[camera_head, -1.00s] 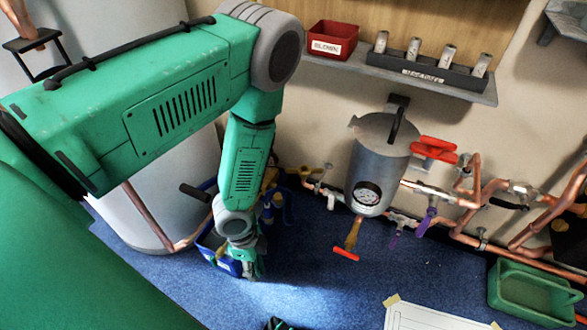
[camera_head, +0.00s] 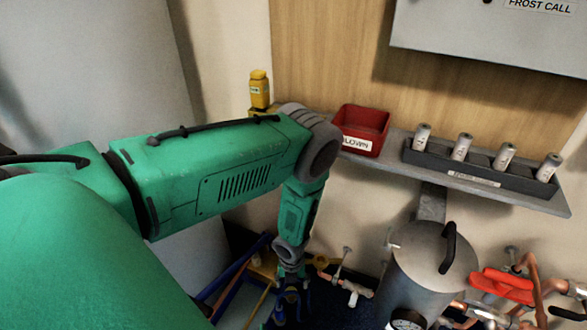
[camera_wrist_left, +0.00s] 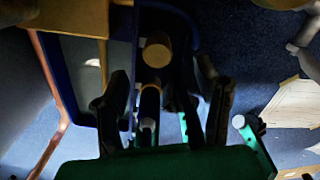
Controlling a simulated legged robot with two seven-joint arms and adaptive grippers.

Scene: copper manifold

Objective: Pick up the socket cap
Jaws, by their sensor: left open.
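My left gripper (camera_head: 290,300) hangs low, near the floor, at the bottom of the head view. In the left wrist view its dark fingers (camera_wrist_left: 168,95) stand apart. A round tan cap-like end (camera_wrist_left: 157,50) shows beyond and between the fingertips, by a blue-rimmed bin (camera_wrist_left: 187,18). A dark cylindrical piece with a pale end (camera_wrist_left: 148,125) also lies between the fingers in that view; contact cannot be told. I cannot tell for sure which item is the socket cap. My right gripper is not in view.
A shelf holds a red bin (camera_head: 362,128) and a dark rack (camera_head: 480,170) with several pale cylinders. A grey canister (camera_head: 430,262) with a gauge and copper pipes stands at the right. A yellow bottle (camera_head: 259,88) stands at the back. Taped white paper (camera_wrist_left: 295,115) lies on the floor.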

